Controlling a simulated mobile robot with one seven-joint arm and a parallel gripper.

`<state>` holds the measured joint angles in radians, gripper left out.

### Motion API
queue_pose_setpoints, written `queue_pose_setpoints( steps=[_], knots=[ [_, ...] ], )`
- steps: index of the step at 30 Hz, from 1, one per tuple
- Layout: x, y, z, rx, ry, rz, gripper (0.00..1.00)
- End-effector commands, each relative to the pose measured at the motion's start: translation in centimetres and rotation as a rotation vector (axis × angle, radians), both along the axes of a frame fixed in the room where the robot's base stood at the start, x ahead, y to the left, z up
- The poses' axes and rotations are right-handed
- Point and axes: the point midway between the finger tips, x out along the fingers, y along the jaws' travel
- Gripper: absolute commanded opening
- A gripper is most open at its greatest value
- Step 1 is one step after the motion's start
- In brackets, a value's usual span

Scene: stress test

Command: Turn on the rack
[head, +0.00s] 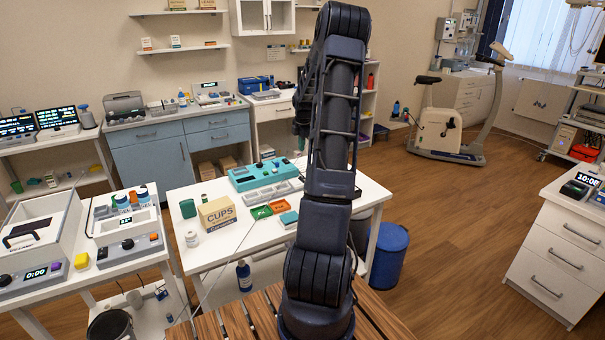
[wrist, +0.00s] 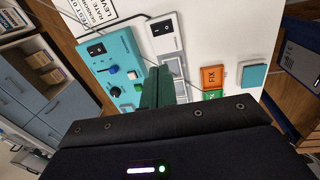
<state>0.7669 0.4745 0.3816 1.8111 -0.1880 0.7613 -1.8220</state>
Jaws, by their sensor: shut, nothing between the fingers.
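No label reading "rack" is legible, so I cannot tell which unit it is. A grey panel-like unit (wrist: 172,62) with a black rocker switch (wrist: 162,28) lies beside a teal control box (wrist: 122,48) in the wrist view. In the head view the teal box (head: 250,181) and grey unit (head: 262,195) are on the middle white table. My gripper (wrist: 157,72) shows green fingers, shut and empty, in front of both units. My arm hides it in the head view.
A blue bin (head: 389,256) stands right. The floor beyond is open.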

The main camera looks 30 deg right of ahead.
Motion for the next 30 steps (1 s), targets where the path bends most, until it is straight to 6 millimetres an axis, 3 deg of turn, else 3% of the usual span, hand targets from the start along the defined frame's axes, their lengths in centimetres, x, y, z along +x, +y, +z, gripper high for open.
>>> queue_pose_setpoints(
  steps=[6, 22, 30],
  knots=[
    [0.6, -1.8, -1.8, 0.009, -0.002, 0.049, 0.00],
    [0.8, -2.0, -2.6, 0.011, -0.001, 0.057, 0.00],
    [1.3, -1.9, -6.3, 0.011, 0.001, 0.057, 0.00]
  ],
)
